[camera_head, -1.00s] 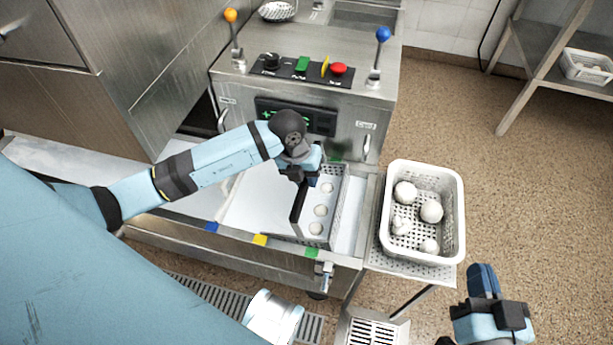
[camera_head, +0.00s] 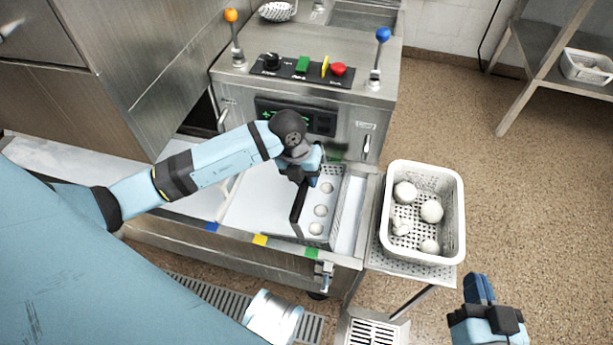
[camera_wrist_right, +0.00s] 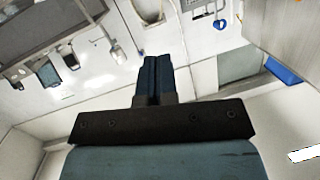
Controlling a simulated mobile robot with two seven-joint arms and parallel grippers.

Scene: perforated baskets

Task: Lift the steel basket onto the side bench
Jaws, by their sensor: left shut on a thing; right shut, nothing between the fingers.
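The steel basket (camera_head: 344,198) is a grey perforated basket with several round white items inside, standing in the sink-like bay of the metal counter. My left gripper (camera_head: 305,178) is shut on it at its upper left side, and the hand hides the grip itself. The side bench (camera_head: 380,262) is a perforated metal shelf to the right of the basket. A white basket with several white items stands on it. My right gripper (camera_head: 480,287) is shut and empty, to the lower right, apart from everything. Its closed fingers show in the right wrist view (camera_wrist_right: 157,75).
The white perforated basket (camera_head: 455,225) covers most of the side bench. A machine with levers and a button panel (camera_head: 300,68) stands behind the bay. A rack with another white basket (camera_head: 588,68) is at the far right. Open floor lies between.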

